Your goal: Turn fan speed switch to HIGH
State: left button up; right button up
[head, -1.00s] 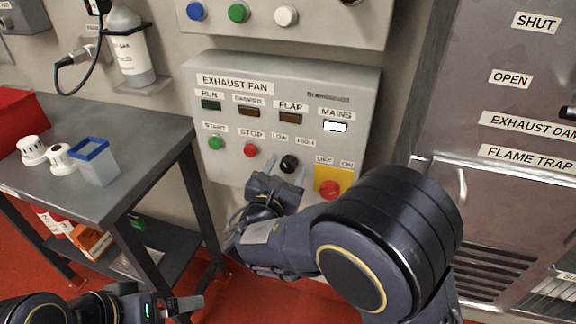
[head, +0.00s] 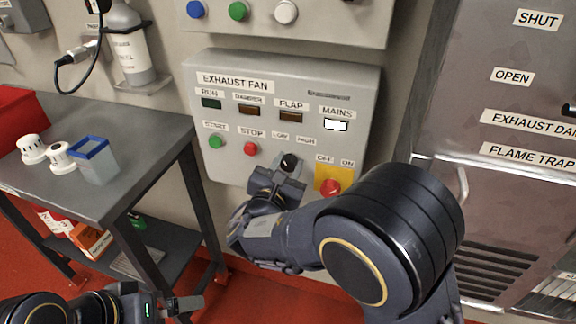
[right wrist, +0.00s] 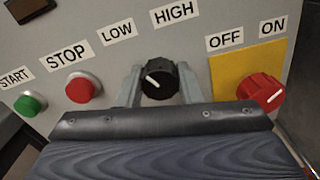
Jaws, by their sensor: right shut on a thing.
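The fan speed switch is a black round knob (head: 289,162) on the grey EXHAUST FAN panel (head: 225,175), below the LOW and HIGH labels. In the right wrist view the knob (right wrist: 157,82) has a white pointer mark on its left part, slanting up and left, to the LOW side. My right gripper (head: 287,169) is at the knob, shut on it with one finger on each side. My left gripper (head: 183,304) is at the bottom left, away from the panel; its finger gap is not clear.
A red mains knob (right wrist: 262,92) on a yellow plate is just right of the switch. A red STOP button (head: 250,149) and green START button (head: 215,142) are to the left. A grey table (head: 150,130) with white parts and a blue-rimmed container stands at the left.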

jog(key=shift+f+m+b, duration=0.2)
jog(key=shift+m+b, duration=0.3)
jog(key=shift+b, duration=0.15)
jog(key=m+b, duration=0.9)
jog(key=b, duration=0.4)
jog(key=shift+f, duration=0.1)
jog(key=shift+r+m+b, duration=0.25)
jog(key=shift+m+b, duration=0.75)
jog(key=shift+b, duration=0.25)
jog(key=o, duration=1)
jog(key=shift+c, duration=0.2)
